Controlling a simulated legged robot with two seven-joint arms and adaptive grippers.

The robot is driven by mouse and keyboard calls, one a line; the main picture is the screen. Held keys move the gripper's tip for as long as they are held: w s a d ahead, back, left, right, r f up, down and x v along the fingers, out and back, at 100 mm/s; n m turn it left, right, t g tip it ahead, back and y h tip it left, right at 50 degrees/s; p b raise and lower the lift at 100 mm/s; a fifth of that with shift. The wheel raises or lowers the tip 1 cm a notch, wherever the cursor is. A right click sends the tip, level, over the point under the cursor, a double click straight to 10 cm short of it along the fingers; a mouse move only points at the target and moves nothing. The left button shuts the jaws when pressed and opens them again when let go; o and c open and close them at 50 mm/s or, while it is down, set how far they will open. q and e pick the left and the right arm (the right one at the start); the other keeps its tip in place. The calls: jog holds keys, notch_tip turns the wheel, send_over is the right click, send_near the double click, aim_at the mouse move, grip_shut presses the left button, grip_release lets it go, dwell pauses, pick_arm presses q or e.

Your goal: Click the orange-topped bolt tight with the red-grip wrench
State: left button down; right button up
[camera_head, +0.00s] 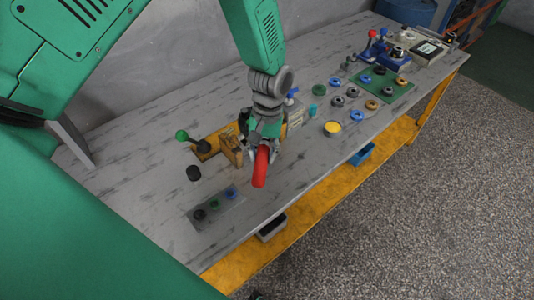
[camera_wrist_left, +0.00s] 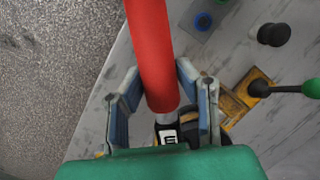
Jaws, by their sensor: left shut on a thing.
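My left gripper (camera_head: 262,142) is shut on the red-grip wrench (camera_head: 261,168), whose red handle sticks out toward the table's front edge. In the left wrist view the red handle (camera_wrist_left: 149,50) runs up from between the fingers of the gripper (camera_wrist_left: 160,98). A short metal neck and a black part with a white label show below the handle. The wrench's far end is hidden behind the gripper body. I cannot make out the orange-topped bolt in either view.
A yellow fixture (camera_head: 231,147) stands just left of the gripper, with a green-knobbed lever (camera_head: 182,135). A black knob (camera_head: 193,173) and a grey button panel (camera_head: 216,207) are nearer the front. Several rings and a green board (camera_head: 398,93) lie right on the grey table (camera_head: 150,205).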

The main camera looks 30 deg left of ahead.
pick_arm(q)
jog(key=shift+s+a+r+m, duration=0.15)
jog(key=shift+a+m, duration=0.2)
jog(key=shift+a, duration=0.2)
jog(key=shift+s+a+r+m, duration=0.1)
jog(key=shift+a+m, duration=0.25)
jog(key=shift+a, duration=0.15)
jog(key=shift+a, duration=0.15)
jog(key=shift+s+a+r+m+y, duration=0.1)
jog(key=shift+s+a+m+y, duration=0.15)
jog(key=shift+a+m, duration=0.45)
jog(key=shift+s+a+r+m+y, duration=0.1)
jog(key=shift+a+m+y, duration=0.25)
jog(key=shift+a, duration=0.5)
jog(key=shift+a, duration=0.2)
jog(key=shift+a+r+m+y, duration=0.15)
jog(key=shift+a+m, duration=0.5)
jog(key=shift+a, duration=0.15)
jog(key=shift+a+r+m+y, duration=0.1)
jog(key=shift+a+m+y, duration=0.05)
jog(key=shift+a+m, duration=0.55)
jog(key=shift+a, duration=0.15)
